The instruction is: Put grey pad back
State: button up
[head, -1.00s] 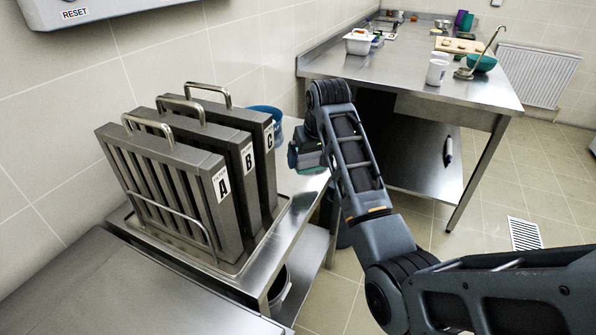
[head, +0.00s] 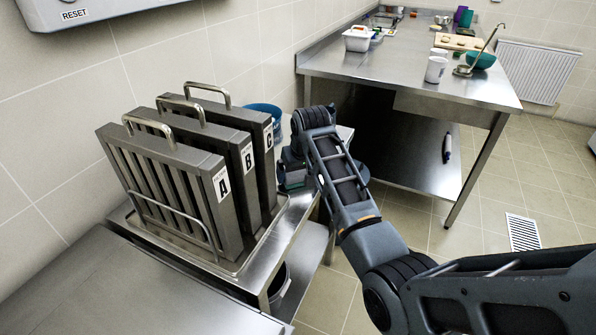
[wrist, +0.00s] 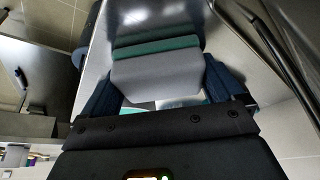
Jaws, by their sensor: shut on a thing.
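The grey pad (wrist: 157,82) is between the two dark blue fingers of my gripper (wrist: 160,76) in the wrist view. My gripper is shut on it. A green band (wrist: 157,48) runs along the pad's far edge, and the steel surface beyond mirrors it. In the head view my gripper (head: 293,170) is low over the far right end of the small steel table (head: 290,232), just right of the filters. A bit of the held pad (head: 294,180) shows there, partly hidden by my arm. I cannot tell whether it touches the table.
Upright metal filters with handles, including filter A (head: 190,190) and filter B (head: 235,160), stand in a tray (head: 240,262) left of my gripper. A blue bucket (head: 262,108) is behind them. A long steel counter (head: 400,75) holds a white cup (head: 436,70) and a teal bowl (head: 482,61).

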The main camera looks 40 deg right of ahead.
jog(key=o, duration=0.6)
jog(key=shift+o, duration=0.2)
jog(key=v, duration=1.2)
jog(key=shift+r, duration=0.1)
